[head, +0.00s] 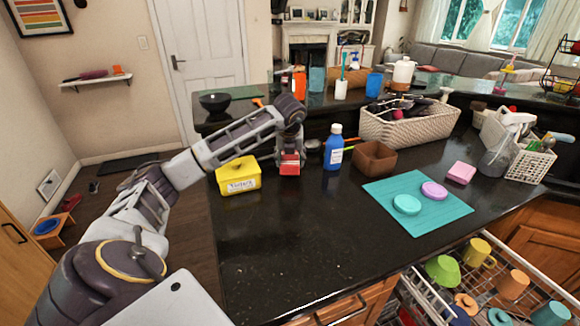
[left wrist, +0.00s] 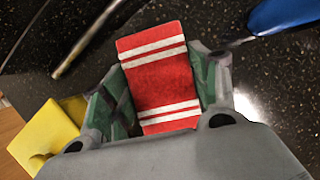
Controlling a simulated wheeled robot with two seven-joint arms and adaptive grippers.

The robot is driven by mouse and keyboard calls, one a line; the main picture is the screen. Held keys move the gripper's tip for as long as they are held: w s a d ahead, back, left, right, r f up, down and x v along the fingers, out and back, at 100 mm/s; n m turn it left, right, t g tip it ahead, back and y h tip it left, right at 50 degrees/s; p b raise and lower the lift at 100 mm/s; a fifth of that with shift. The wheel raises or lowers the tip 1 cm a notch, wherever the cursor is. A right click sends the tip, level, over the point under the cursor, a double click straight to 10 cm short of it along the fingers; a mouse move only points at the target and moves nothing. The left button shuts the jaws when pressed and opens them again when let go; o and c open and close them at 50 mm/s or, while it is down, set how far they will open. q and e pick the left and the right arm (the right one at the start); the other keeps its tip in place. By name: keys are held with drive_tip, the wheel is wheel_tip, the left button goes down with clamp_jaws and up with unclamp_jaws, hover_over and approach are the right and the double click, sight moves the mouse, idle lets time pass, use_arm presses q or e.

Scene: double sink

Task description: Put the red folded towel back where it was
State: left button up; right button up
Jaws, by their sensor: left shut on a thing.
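The red folded towel (head: 290,158) with white stripes is between the fingers of my left gripper (head: 289,164), beside the yellow box on the dark counter. In the left wrist view the towel (left wrist: 160,75) stands between the two green-padded fingers (left wrist: 162,100), which are shut on it. Its lower end is hidden behind the gripper body. I cannot tell whether the towel touches the counter. My right gripper is not in view.
A yellow box (head: 238,176) is close on the left of the gripper, and a blue bottle (head: 333,148) on the right. A brown bowl (head: 375,158) and a teal mat (head: 416,222) lie farther right. The front counter (head: 290,245) is clear.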

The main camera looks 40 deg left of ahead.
use_arm(q)
drive_tip(key=shift+f, duration=1.6)
drive_tip(key=o, duration=0.9)
drive_tip(key=shift+v, duration=6)
drive_tip(key=shift+w, duration=0.1)
